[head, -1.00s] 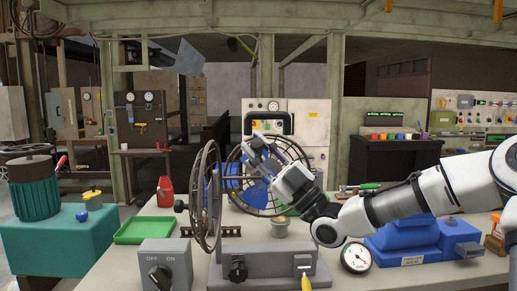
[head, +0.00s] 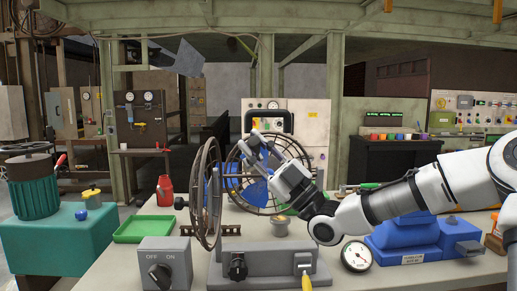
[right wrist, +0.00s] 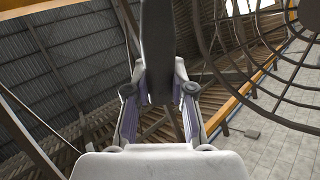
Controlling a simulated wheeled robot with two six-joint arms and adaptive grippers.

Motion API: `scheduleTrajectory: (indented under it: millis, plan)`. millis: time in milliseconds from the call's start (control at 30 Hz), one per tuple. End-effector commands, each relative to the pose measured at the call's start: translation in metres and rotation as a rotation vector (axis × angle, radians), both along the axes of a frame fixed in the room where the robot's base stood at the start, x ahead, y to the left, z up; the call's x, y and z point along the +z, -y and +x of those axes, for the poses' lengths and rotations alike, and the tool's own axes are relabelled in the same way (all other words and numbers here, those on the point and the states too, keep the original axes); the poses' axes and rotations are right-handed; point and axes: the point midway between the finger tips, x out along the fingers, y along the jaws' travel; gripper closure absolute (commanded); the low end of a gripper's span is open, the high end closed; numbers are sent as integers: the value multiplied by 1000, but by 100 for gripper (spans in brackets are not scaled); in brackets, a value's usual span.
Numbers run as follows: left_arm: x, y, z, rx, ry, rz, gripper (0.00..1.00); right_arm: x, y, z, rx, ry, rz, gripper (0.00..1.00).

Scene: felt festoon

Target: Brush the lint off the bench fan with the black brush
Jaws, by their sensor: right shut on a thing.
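The bench fan's grey base (head: 262,268) stands at the front middle of the bench. One dark round wire guard (head: 203,232) is seen nearly edge-on; another (head: 235,165) faces me more, with blue parts (head: 255,193) inside. My right gripper (head: 260,146) is at the upper part of the facing guard, overlapping it in the head view; I cannot tell if it touches. In the right wrist view, my fingers (right wrist: 162,97) are shut on a dark, long thing, apparently the black brush (right wrist: 165,40). Wire rings show at right there. I cannot make out lint. My left gripper is not in view.
A grey OFF/ON switch box (head: 165,268), a green tray (head: 143,229) and a red bottle (head: 165,190) are left of the fan. A round gauge (head: 356,256) and a blue vise-like block (head: 410,240) are at right, below my right arm.

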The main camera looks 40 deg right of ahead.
Motion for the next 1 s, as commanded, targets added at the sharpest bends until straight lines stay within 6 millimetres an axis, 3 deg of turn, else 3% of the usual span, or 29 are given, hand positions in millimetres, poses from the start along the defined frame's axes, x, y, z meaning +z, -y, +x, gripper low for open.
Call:
scheduleTrajectory:
  millis: [267, 600, 1000]
  plan:
    - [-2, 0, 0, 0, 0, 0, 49, -3, 2, -1, -1, 1, 3, 100]
    - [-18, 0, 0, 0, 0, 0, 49, -29, 13, -7, 0, 2, 4, 100]
    - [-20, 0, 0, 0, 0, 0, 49, -57, 26, -15, 0, 1, 5, 100]
